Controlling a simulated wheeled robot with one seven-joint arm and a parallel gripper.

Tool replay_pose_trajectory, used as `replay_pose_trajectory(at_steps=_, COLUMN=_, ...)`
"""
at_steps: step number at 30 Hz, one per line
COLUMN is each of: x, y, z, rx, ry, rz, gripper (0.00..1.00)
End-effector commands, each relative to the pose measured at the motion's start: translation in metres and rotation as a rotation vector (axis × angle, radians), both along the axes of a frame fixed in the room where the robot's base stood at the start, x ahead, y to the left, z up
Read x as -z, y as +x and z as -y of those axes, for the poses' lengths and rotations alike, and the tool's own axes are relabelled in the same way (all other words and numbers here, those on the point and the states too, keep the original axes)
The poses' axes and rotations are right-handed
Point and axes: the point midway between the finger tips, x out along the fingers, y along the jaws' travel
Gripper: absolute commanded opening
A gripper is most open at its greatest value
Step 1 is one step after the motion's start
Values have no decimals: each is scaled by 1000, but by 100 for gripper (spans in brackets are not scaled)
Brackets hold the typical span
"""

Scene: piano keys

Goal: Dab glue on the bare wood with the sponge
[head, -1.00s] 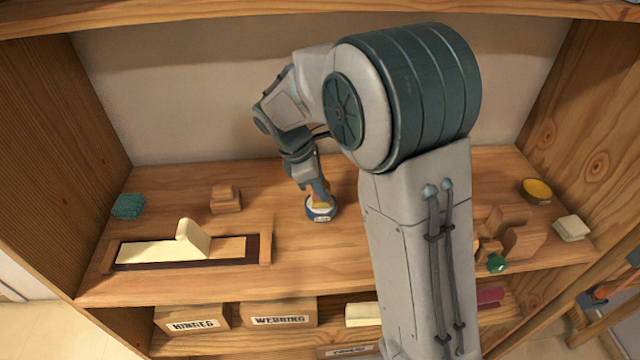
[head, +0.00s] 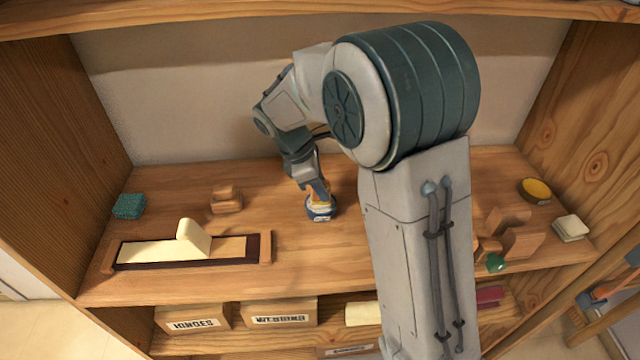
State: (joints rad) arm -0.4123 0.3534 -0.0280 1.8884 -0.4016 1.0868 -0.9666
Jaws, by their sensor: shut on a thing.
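My gripper (head: 316,189) points down at the middle of the shelf, shut on a small yellow-orange sponge (head: 319,199). The sponge is at the mouth of a small blue pot (head: 320,214) with a pale label and a whitish inside; I cannot tell how deep it sits. The piano key (head: 150,251) lies at the left in a dark tray with wooden end blocks. Its left part is cream, with a raised cream block (head: 193,238) near the middle.
A teal block (head: 129,206) and stacked wooden blocks (head: 227,199) stand behind the key. Right of my arm are wooden pieces (head: 518,241), a green object (head: 495,263), a yellow-topped round tin (head: 535,189) and a cream pad (head: 570,228). Shelf between key and pot is clear.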

Motion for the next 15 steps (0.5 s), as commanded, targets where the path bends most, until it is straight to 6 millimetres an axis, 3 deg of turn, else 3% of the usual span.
replay_pose_trajectory(at_steps=15, x=-41, y=0, z=0, rx=-1, ry=0, rz=-1, gripper=9)
